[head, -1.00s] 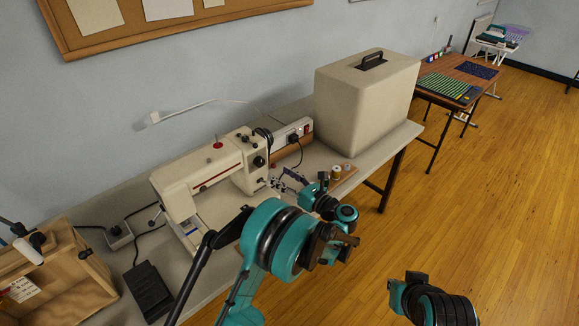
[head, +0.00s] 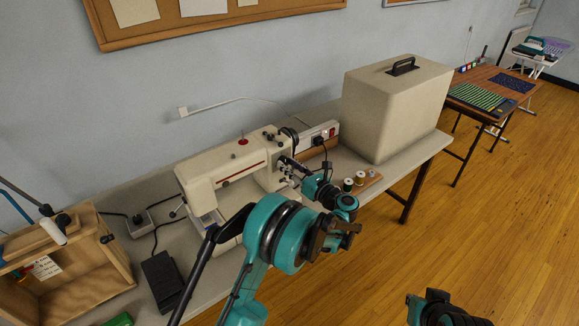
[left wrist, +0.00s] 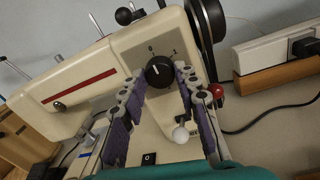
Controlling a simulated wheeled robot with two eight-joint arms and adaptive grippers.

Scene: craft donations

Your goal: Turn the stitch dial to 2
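The stitch dial (left wrist: 159,71) is a round black knob on the cream end panel of the sewing machine (head: 222,174). In the left wrist view, the marks 0 and 1 show above it; no 2 is visible. Its pale pointer line seems to lean up-left, toward the 0. My left gripper (left wrist: 160,80) is open, its purple-padded fingers on either side of the dial, with visible gaps. In the head view, my left gripper (head: 287,171) covers the dial. Part of my right arm shows at the bottom right; its fingers cannot be made out.
A white-tipped lever (left wrist: 180,135) and a red knob (left wrist: 216,90) sit near the fingers. A power strip (head: 318,138), a cream case (head: 395,110) and thread spools (head: 360,178) stand to the right. A wooden box (head: 70,265) and a black pedal (head: 162,280) are left.

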